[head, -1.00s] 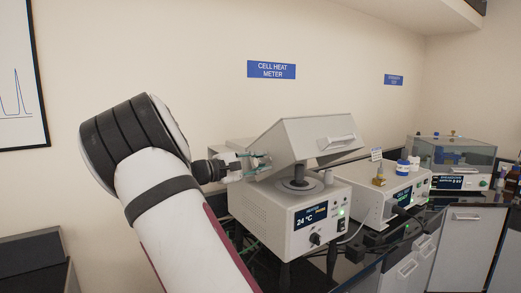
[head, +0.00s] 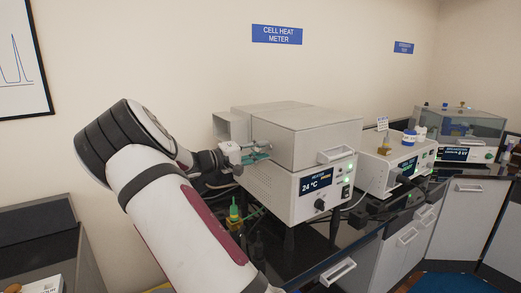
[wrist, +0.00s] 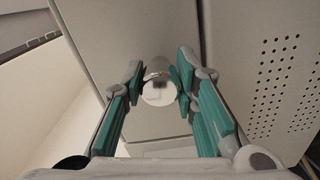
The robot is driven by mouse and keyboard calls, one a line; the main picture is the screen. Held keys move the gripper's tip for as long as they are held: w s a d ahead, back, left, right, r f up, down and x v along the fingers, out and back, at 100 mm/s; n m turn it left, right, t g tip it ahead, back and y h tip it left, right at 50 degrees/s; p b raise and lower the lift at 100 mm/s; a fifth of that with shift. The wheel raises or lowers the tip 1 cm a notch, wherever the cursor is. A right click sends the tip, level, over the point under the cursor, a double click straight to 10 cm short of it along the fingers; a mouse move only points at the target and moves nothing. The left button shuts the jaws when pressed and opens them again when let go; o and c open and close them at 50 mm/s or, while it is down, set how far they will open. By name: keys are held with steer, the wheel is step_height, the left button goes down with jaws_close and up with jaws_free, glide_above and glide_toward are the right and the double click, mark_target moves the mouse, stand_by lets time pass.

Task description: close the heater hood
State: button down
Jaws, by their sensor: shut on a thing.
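The heater (head: 290,187) is a white box with a display reading 24 °C and a green light. Its grey hood (head: 300,120) lies level over the top of the body, with little or no gap visible in the head view. My gripper (head: 262,154) is at the hood's left side. In the wrist view my gripper (wrist: 158,88) has its teal-lined fingers on both sides of a round metallic knob (wrist: 157,72) on the hood's side, and is shut on it. The plate inside the heater is hidden.
A second white instrument (head: 390,170) stands to the right, with a glass-covered tester (head: 465,135) beyond it. A green-capped bottle (head: 234,212) is below my gripper. The dark bench's front edge runs below the heater.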

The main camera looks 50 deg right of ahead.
steer(key=c, duration=1.2)
jaws_free()
steer(key=shift+c, duration=0.2)
steer(key=v, duration=1.2)
